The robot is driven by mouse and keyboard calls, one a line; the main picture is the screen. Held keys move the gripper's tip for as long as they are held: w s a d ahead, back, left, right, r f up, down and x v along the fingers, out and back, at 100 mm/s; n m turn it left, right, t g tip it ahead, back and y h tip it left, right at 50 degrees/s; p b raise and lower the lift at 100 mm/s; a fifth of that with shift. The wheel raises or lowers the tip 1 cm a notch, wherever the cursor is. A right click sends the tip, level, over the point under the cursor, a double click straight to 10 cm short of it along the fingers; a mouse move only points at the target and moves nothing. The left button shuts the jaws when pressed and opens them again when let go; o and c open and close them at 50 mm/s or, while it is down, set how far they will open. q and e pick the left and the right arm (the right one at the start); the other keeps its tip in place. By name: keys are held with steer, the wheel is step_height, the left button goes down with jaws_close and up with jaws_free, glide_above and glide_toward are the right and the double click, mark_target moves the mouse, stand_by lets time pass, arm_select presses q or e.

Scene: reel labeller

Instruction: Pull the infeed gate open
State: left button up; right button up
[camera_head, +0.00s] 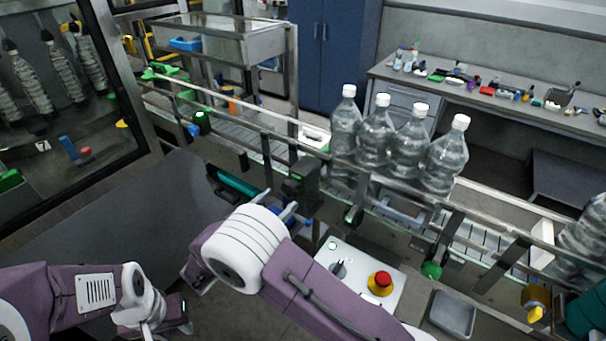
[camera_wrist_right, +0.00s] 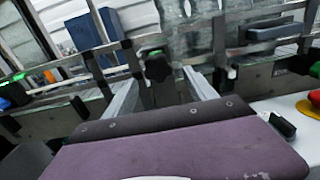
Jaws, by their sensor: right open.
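A dark block (camera_head: 300,180) stands at the conveyor's near rail; I cannot tell for sure whether it is the infeed gate or part of it. In the right wrist view a black knob-like part (camera_wrist_right: 157,67) shows beyond and between my fingertips. My right gripper (camera_head: 277,204) is open and empty just in front of the dark block, partly hidden by its own wrist. Its two pale fingers are spread in the right wrist view (camera_wrist_right: 160,88). My left gripper (camera_head: 162,325) is low at the left, away from the conveyor, and its fingers are not clear.
Several clear bottles (camera_head: 375,135) with white caps stand on the conveyor behind the rail (camera_head: 330,157). A control box (camera_head: 340,262) with a red stop button (camera_head: 380,282) sits beside my right forearm. A grey tray (camera_head: 452,313) is at lower right. A glazed cabinet is at left.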

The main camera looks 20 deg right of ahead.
mark_target(296, 183)
steer(key=shift+w+a+r, duration=0.15)
steer(key=p+x, duration=0.3)
steer(key=x, duration=0.6)
steer(key=shift+a+r, duration=0.1)
steer(key=shift+a, duration=0.05)
